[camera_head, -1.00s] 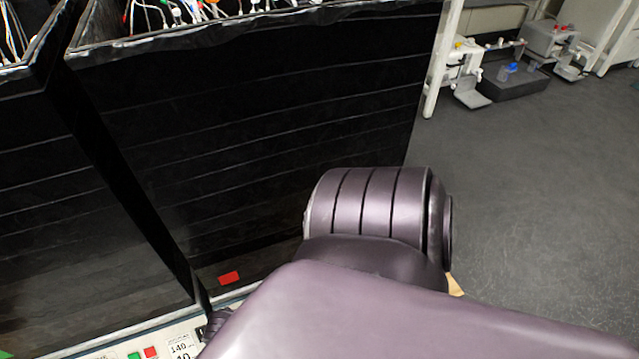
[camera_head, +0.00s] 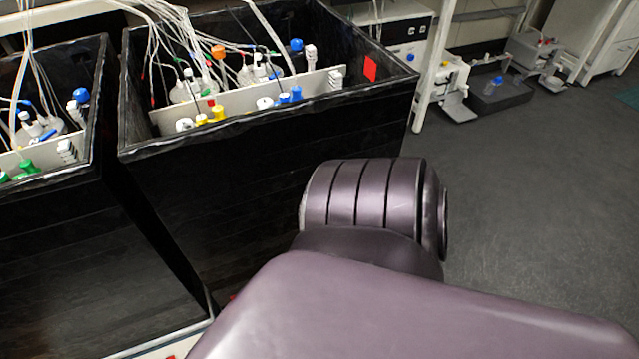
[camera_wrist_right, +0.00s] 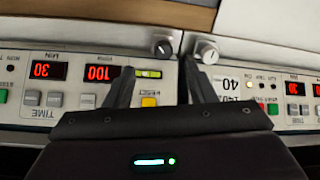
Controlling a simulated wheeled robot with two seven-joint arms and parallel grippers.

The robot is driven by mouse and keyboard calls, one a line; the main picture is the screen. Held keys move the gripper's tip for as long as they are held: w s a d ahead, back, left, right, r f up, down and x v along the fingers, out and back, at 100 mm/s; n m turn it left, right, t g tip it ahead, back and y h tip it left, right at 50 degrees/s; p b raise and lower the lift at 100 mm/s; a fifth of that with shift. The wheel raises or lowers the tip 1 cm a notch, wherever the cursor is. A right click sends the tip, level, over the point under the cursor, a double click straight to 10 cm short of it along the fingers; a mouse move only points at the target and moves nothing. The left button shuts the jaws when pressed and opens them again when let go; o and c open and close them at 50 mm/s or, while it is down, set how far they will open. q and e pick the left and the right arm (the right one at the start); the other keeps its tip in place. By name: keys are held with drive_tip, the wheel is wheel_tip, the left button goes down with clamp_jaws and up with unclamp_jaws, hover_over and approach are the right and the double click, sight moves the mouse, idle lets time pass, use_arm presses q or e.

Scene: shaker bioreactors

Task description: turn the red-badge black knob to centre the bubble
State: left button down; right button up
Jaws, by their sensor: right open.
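In the right wrist view my right gripper (camera_wrist_right: 160,88) is open and empty, its two dark fingers apart in front of a control panel. A yellow-green bubble level (camera_wrist_right: 148,73) sits beside the left finger; the bubble's position is too small to tell. In the head view my right arm hides the gripper and panel area. My left gripper is in neither view.
Two tall black bins (camera_head: 270,150) hold bottles, tubes and coloured caps. White shaker units with red displays (camera_wrist_right: 100,73) line the wrist view. Grey floor (camera_head: 540,200) at right is clear.

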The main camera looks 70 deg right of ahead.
drive_tip(key=s+d+r+n+p, duration=0.3)
drive_tip(key=s+r+n+p, duration=0.6)
drive_tip(key=s+p, duration=0.8)
wheel_tip(320, 180, up, 3)
drive_tip(key=p, duration=0.6)
drive_tip(key=shift+s+d+r+n+p, duration=0.15)
drive_tip(key=shift+n+p, duration=0.15)
drive_tip(key=shift+p, duration=0.05)
